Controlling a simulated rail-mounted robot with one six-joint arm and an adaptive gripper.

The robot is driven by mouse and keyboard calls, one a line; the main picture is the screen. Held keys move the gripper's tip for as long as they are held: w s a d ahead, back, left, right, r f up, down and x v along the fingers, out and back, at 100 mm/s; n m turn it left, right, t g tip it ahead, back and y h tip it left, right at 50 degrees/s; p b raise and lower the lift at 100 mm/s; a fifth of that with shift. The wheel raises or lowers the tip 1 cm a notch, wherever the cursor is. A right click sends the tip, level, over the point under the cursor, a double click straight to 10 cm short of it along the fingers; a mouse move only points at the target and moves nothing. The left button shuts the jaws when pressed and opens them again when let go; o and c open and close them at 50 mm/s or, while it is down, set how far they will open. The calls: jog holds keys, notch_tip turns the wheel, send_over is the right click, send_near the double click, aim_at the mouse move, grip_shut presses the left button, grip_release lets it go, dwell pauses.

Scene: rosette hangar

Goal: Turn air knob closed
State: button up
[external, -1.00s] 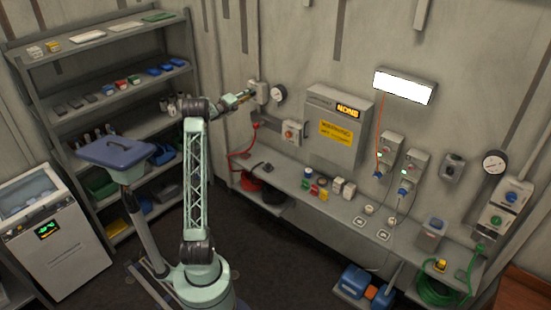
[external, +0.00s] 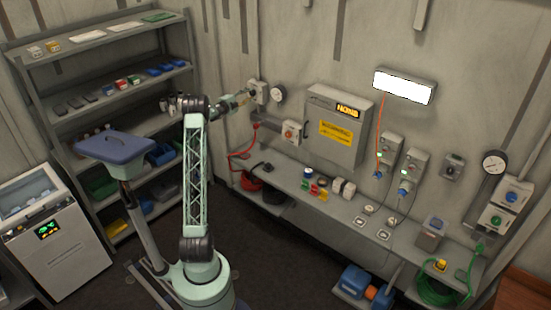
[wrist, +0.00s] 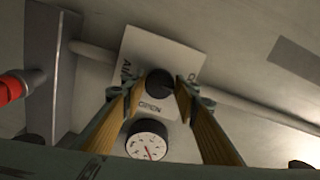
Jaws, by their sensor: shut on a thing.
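The air knob (wrist: 159,82) is a dark round knob on a pale plate (wrist: 137,50) with printed lettering, upper middle in the wrist view. The plate looks rotated in this view, and "OPEN" reads just below the knob. My gripper (wrist: 158,90) is shut on the knob, with one yellow-padded finger on each side of it. In the external view my gripper (external: 248,96) reaches the small grey air box (external: 260,92) on the back wall; the knob itself is hidden there. The knob's pointer direction cannot be made out.
A round gauge (wrist: 147,140) sits close beside the plate; it also shows in the external view (external: 278,95). A pipe (wrist: 240,105) runs along the wall. A red fitting (wrist: 12,88) is at the left. A bench (external: 330,205) stands below.

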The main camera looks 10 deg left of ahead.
dwell(0.3)
jog(key=o, duration=0.8)
jog(key=shift+o, duration=0.2)
jog(key=v, duration=1.2)
jog(key=shift+r, duration=0.1)
